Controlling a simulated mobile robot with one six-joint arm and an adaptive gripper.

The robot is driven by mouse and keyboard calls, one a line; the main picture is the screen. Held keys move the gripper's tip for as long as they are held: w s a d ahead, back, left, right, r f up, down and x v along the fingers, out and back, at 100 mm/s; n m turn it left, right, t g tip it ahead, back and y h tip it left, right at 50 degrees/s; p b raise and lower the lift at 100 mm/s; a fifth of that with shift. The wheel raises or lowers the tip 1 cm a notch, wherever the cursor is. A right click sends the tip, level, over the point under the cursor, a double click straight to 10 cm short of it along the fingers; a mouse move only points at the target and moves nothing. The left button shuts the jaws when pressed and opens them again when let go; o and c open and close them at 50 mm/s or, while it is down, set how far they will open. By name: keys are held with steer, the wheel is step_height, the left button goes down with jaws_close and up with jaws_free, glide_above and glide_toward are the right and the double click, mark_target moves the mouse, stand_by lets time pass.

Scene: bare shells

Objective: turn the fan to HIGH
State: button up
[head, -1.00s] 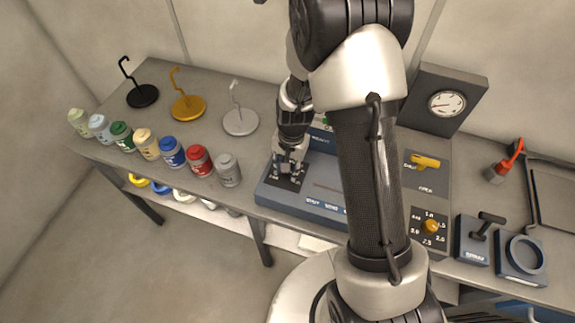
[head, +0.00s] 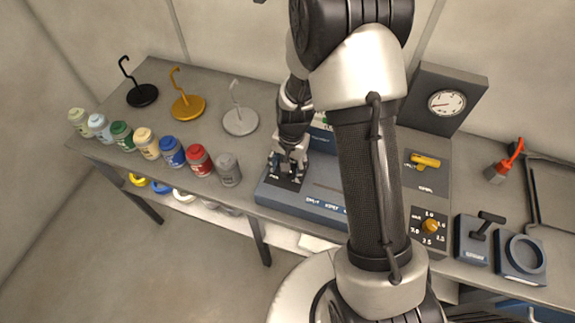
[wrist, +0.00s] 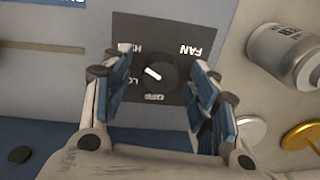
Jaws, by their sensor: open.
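The fan knob (wrist: 156,73) is a round dark dial on a black panel (wrist: 180,30) marked FAN, with OFF, LO and HI around it. The lettering is upside down in the wrist view. The knob's short white mark slants up and left, towards the side between LO and HI. My gripper (wrist: 162,70) is open, with one finger left of the knob and the other right of it. Both fingers look apart from the knob. In the head view my gripper (head: 288,167) is low over the panel and hides the knob.
The panel sits at the left end of a blue-grey console (head: 320,205). A grey jar (head: 228,170) stands close left of it, beside a row of coloured jars. A silver hook stand (head: 240,121) is behind. A yellow dial (head: 431,226) lies to the right.

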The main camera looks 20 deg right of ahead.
step_height(320, 180, up, 12)
steer(key=shift+s+d, duration=0.25)
steer(key=shift+d, duration=0.05)
stand_by(0.5)
steer(key=s+r+n+t+b, duration=0.2)
steer(key=s+r+n+b, duration=0.15)
steer(key=s+r, duration=0.55)
steer(key=s+r+n+t+b, duration=0.2)
steer(key=s+n+b, duration=0.1)
steer(key=s, duration=0.8)
steer(key=shift+s+a+r+n+h, duration=0.25)
steer(key=shift+s+a+n+h, duration=0.1)
steer(key=shift+n, duration=0.4)
steer(key=shift+c, duration=0.4)
